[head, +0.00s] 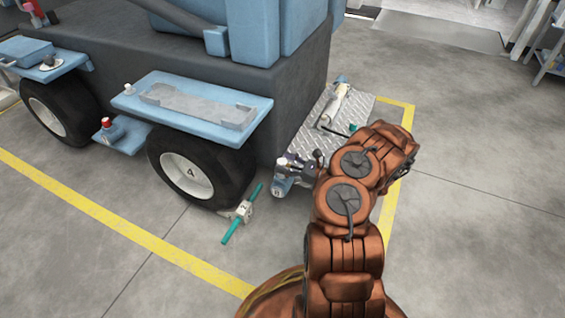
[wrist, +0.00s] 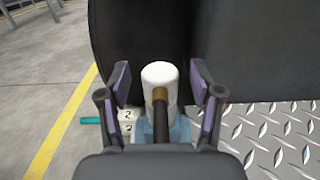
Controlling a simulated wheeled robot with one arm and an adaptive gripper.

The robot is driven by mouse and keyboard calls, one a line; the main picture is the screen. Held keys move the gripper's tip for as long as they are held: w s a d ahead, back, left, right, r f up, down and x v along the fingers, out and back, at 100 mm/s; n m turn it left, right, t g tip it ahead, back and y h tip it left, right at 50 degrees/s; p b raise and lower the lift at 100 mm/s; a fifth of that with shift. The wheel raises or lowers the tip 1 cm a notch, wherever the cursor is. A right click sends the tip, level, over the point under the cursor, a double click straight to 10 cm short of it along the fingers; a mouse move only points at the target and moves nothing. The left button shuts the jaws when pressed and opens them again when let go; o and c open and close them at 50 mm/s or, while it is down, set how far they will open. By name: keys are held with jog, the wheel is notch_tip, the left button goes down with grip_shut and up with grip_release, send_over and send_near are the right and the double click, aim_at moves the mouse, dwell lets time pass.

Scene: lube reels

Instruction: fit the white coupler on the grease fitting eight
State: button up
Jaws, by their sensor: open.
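The white coupler (wrist: 160,76) shows in the wrist view as an upright-looking white cylinder with a brass part on its near side and a black hose (wrist: 161,125) running from it towards me. It is between the two spread fingers of my gripper (wrist: 160,95), with a gap on each side. A blue mount (wrist: 180,130) is below it. In the head view, my gripper (head: 300,162) is just above this blue mount, whose end label (head: 277,191) may read 8. The grease fitting is hidden, so I cannot tell whether the coupler is seated on it.
The vehicle's dark body and wheel 4 (head: 190,172) are close left of my gripper. A white block marked 2 (head: 242,211) with a teal bar stands by the wheel. A diamond-plate step (head: 357,108) carries a white cylinder (head: 336,104).

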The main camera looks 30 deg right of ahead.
jog(key=v, duration=1.1)
